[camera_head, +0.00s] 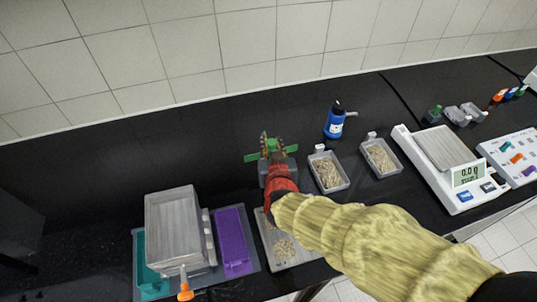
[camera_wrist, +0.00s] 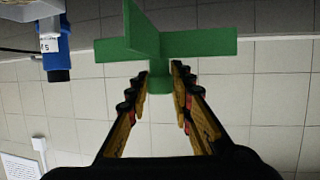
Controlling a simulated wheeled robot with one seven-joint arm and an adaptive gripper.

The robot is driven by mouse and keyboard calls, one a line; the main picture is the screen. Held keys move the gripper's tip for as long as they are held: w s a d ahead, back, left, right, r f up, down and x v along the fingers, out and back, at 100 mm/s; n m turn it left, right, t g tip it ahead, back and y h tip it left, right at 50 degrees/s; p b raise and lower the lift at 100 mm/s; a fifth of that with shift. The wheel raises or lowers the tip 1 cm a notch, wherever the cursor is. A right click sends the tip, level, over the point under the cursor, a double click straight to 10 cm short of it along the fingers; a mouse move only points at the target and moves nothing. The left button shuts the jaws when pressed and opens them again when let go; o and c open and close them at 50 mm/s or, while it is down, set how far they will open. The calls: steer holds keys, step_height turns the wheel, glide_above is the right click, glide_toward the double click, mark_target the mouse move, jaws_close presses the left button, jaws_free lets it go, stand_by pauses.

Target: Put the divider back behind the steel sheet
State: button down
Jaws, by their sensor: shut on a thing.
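The divider appears to be the green cross-shaped piece (camera_head: 252,157) with flat vanes, at the back middle of the bench in the head view. In the wrist view the green divider (camera_wrist: 195,43) fills the upper middle, with a short round stem. My gripper (camera_head: 271,143) is shut on that stem; in the wrist view its fingertips (camera_wrist: 159,78) press on it from both sides. A grey container (camera_head: 263,178) shows just below the divider, partly hidden by my gripper; I cannot tell whether they touch. I cannot pick out the steel sheet for certain.
A blue bottle (camera_head: 334,124) and two grain trays (camera_head: 330,186) (camera_head: 397,167) stand to the right, a scale (camera_head: 402,140) farther right. Another grain tray (camera_head: 308,258) lies under my arm. A grey box (camera_head: 173,222) and a purple piece (camera_head: 232,238) are at the left. Black bench shows bare behind them.

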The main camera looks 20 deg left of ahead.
mark_target(269, 151)
steer(key=f, duration=0.1)
steer(key=w+a+f+b, duration=0.1)
steer(key=w+f, duration=0.1)
steer(key=shift+w+a+f, duration=0.1)
steer(key=shift+a+f, duration=0.15)
steer(key=shift+a, duration=0.15)
steer(key=shift+w+a+f+b, duration=0.15)
steer(key=shift+f+b, duration=0.9)
steer(key=shift+f, duration=0.55)
steer(key=shift+f, duration=0.1)
steer(key=c, duration=1.6)
jaws_free()
steer(key=shift+o, duration=0.2)
